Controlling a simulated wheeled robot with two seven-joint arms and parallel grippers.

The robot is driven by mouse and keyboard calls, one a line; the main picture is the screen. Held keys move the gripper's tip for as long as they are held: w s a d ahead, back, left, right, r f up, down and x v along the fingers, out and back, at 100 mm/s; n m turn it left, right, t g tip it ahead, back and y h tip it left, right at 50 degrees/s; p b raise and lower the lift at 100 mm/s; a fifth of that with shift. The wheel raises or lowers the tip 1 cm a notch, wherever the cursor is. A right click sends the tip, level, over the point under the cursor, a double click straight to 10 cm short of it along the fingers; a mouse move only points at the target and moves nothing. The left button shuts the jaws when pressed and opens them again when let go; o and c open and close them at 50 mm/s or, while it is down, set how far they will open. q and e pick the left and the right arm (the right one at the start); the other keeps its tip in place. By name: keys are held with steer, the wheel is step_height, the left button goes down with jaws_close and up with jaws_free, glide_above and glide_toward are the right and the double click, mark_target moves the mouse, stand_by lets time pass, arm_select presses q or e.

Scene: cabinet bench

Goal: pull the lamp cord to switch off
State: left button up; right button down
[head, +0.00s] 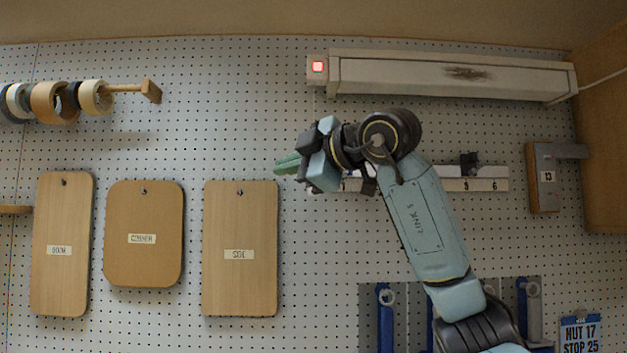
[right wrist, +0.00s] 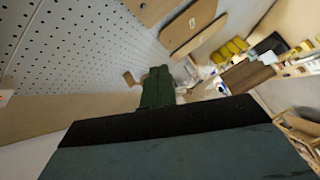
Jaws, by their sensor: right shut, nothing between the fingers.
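The lamp (head: 450,75) is a long white bar fixed high on the pegboard, with a dark smudge on its front. The cord is hard to make out; a faint thin line may hang below the box, partly behind my gripper. My right gripper (head: 283,165) is below the lamp's left end, its green fingers pointing left. In the right wrist view the green fingers (right wrist: 157,88) are together with nothing between them. My left gripper is not in view.
Wooden boards (head: 240,250) hang at left, below a peg with tape rolls (head: 95,97). A white ruled strip (head: 490,180) is partly behind my right arm. A wooden panel closes the right side.

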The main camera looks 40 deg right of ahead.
steer(key=s+d+r+m+h, duration=0.2)
steer(key=s+d+m+h, duration=0.2)
steer(key=d, duration=0.2)
steer(key=shift+d+r+m, duration=0.4)
steer(key=w+d+f+p, duration=0.3)
steer(key=w+d, duration=0.1)
steer(key=w, duration=0.6)
steer(key=shift+d+f+p, duration=0.2)
steer(key=shift+f+p, duration=0.1)
steer(key=shift+a, duration=0.1)
